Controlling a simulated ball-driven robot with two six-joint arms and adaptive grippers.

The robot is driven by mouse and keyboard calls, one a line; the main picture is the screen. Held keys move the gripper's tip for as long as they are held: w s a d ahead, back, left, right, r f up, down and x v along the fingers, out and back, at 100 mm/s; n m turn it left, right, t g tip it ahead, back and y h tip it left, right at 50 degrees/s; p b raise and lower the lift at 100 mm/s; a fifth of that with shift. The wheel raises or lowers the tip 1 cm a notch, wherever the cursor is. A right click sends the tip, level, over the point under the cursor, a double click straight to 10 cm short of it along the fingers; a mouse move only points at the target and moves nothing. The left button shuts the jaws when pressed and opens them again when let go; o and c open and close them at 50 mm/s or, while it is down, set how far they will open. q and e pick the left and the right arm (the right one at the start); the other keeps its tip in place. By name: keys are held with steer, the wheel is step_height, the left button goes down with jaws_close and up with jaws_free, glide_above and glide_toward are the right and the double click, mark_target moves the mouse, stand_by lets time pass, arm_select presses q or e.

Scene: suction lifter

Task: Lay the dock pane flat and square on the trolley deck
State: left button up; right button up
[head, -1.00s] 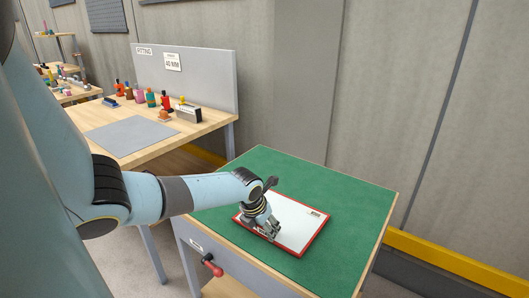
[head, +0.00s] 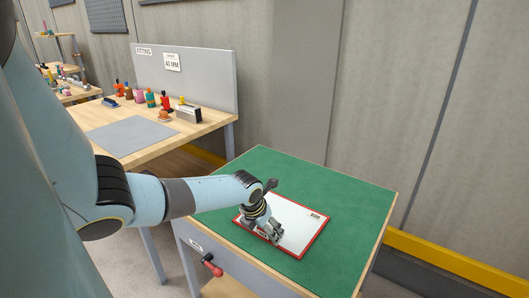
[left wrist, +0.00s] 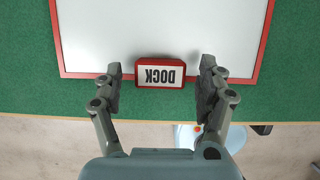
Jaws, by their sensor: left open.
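The dock pane, a white panel (head: 300,224) with a red rim, lies on the trolley's green deck (head: 345,193) and looks flat. Its near edge runs about parallel to the deck's near edge, with a green strip between. The left wrist view shows the pane (left wrist: 160,35) with a red block marked DOCK (left wrist: 160,72) on its near edge. My left gripper (head: 272,235) is low over that edge. In the left wrist view its open fingers (left wrist: 160,88) stand on either side of the block, with gaps showing. My right gripper is out of view.
A red-handled crank (head: 212,266) sticks out of the trolley's near side. A wooden bench (head: 170,150) with several small coloured items stands behind to the left. A yellow rail (head: 440,256) and grey wall lie beyond the right side. The deck's back and right are clear.

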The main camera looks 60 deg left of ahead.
arm_select(q)
steer(key=shift+s, duration=0.1)
steer(key=v, duration=1.2)
